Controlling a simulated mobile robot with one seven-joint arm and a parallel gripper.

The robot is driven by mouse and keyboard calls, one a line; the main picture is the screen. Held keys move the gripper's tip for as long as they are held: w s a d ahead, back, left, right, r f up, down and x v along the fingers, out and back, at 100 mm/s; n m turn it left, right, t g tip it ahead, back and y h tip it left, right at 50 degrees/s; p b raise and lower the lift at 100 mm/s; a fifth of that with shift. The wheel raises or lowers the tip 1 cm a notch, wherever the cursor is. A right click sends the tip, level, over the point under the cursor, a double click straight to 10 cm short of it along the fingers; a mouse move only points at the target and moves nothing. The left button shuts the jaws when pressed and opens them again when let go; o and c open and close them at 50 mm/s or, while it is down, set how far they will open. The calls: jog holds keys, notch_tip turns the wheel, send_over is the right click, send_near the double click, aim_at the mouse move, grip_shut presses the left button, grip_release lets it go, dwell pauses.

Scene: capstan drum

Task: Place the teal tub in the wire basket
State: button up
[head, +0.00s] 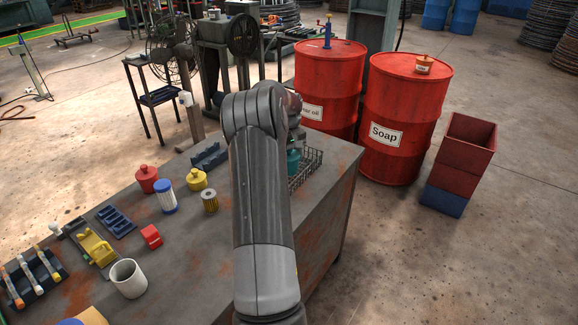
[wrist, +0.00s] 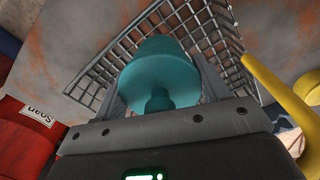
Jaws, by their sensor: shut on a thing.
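The teal tub (head: 293,162) shows in the head view just right of my arm, partly hidden by it. In the wrist view the tub (wrist: 160,65) fills the middle, with its knob between my fingers. My gripper (head: 297,140) is shut on the tub, pointing down over the table's far right corner. The wire basket (head: 313,165) stands there, its left part hidden by my arm. In the wrist view the basket's mesh (wrist: 226,45) shows on both sides beyond the tub. I cannot tell whether the tub touches the basket floor.
The table (head: 190,265) also bears a red jar (head: 146,179), a yellow jar (head: 197,180), a blue-white cylinder (head: 166,197), a white mug (head: 128,279) and dark racks left of my arm. Red drums (head: 405,115) stand just beyond the basket. Stacked crates (head: 465,150) stand at right.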

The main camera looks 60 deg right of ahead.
jog(key=shift+f, duration=1.55)
jog(key=shift+f, duration=0.1)
jog(key=o, duration=1.2)
jog(key=shift+f, duration=0.1)
